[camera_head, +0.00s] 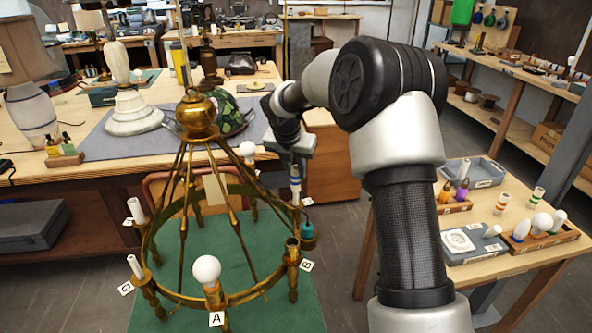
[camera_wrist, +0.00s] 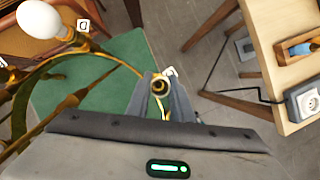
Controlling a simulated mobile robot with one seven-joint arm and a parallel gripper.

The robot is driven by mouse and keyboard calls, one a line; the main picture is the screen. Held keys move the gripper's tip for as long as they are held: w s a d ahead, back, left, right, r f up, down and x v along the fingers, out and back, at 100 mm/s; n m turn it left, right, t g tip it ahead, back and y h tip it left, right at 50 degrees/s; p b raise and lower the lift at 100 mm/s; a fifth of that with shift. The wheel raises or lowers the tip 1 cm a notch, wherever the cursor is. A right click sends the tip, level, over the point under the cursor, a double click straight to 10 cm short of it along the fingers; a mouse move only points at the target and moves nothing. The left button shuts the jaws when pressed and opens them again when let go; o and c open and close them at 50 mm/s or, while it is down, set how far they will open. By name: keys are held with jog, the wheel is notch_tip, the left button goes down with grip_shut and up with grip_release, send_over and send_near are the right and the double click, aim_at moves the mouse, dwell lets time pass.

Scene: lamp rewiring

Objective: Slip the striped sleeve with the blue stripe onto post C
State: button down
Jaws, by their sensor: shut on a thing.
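My gripper (camera_head: 296,160) is shut on the white sleeve with blue stripes (camera_head: 295,182), which hangs upright below it at the right side of the brass chandelier's ring (camera_head: 250,287). The sleeve's lower end is close to a small white tag (camera_head: 307,202) whose letter I cannot read; this is the place between tags B and D. I cannot tell whether the sleeve is around the post there or just above it. In the wrist view a round brass opening (camera_wrist: 160,87) shows between my fingertips, and the white tag (camera_wrist: 170,71) is beside it.
Post B (camera_head: 292,250) is bare. Bulbs sit at A (camera_head: 207,269) and the back right (camera_head: 248,149); white sleeves stand at G (camera_head: 135,266) and the far left. Other striped sleeves (camera_head: 502,204) stand on the right-hand table (camera_head: 470,275). Slanting brass arms rise beside my gripper.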

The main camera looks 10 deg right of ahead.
aim_at(296, 184)
jog(key=shift+f+b, duration=1.65)
jog(key=shift+f, duration=1.05)
jog(key=shift+r+p, duration=0.1)
jog(key=shift+p, duration=0.2)
jog(key=shift+f, duration=0.2)
jog(key=c, duration=1.5)
grip_release()
jog(key=shift+r, duration=0.15)
